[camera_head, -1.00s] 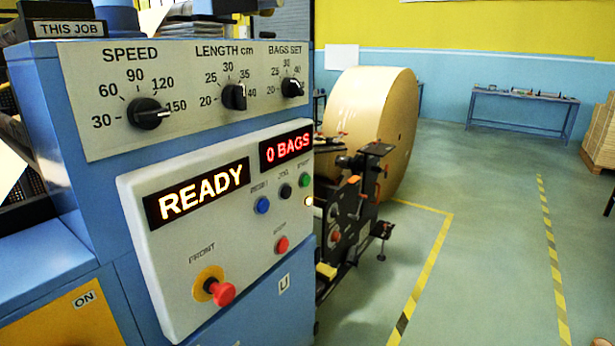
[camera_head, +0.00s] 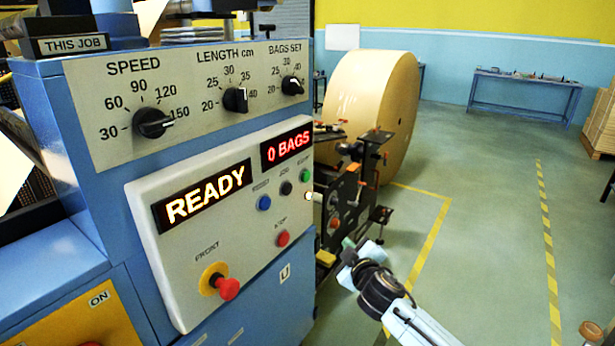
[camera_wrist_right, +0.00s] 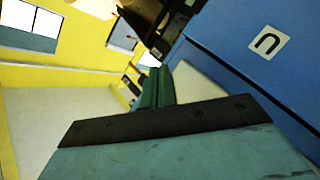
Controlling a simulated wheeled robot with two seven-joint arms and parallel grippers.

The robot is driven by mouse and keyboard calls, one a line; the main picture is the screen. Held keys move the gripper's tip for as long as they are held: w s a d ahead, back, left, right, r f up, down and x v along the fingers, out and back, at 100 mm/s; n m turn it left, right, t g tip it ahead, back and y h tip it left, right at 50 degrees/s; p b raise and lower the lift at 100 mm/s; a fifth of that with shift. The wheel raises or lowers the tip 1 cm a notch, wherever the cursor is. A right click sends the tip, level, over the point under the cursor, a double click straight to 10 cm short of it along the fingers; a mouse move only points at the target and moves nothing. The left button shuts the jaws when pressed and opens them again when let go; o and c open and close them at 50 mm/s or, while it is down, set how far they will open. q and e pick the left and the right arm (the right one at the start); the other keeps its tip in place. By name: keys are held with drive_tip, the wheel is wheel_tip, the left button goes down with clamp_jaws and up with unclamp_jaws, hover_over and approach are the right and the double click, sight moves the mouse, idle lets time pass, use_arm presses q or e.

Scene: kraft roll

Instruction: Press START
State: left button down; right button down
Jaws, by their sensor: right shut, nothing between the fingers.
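The green START button (camera_head: 305,175) is at the upper right of the white control panel (camera_head: 165,262), at the end of a row with a black JOG button (camera_head: 286,188) and a blue button (camera_head: 264,203). Its small label is hard to read. The display (camera_head: 203,196) reads READY and the counter (camera_head: 287,146) reads 0 BAGS. My right gripper (camera_head: 347,246) is shut and empty, to the right of the panel and below the button, apart from it. Its green fingers (camera_wrist_right: 157,86) show in the right wrist view. My left gripper is not in view.
A red STOP button (camera_head: 283,239) and a red mushroom knob (camera_head: 228,288) sit lower on the panel. Dials (camera_head: 153,123) are above. A large kraft roll (camera_head: 372,108) on a dark stand lies behind.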

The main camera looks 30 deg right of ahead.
sight(306, 176)
wheel_tip(306, 176, up, 15)
drive_tip(key=t+h+p, duration=0.1)
drive_tip(key=t, duration=0.1)
drive_tip(key=shift+t, duration=0.4)
drive_tip(key=shift+w, duration=0.15)
drive_tip(key=w+a+b, duration=0.1)
drive_tip(key=w+a, duration=0.2)
drive_tip(key=w, duration=0.5)
drive_tip(key=shift+a+b, duration=0.25)
drive_tip(key=shift+b, duration=0.15)
idle(1.2)
drive_tip(key=shift+w+a, duration=0.15)
drive_tip(key=shift+w, duration=0.25)
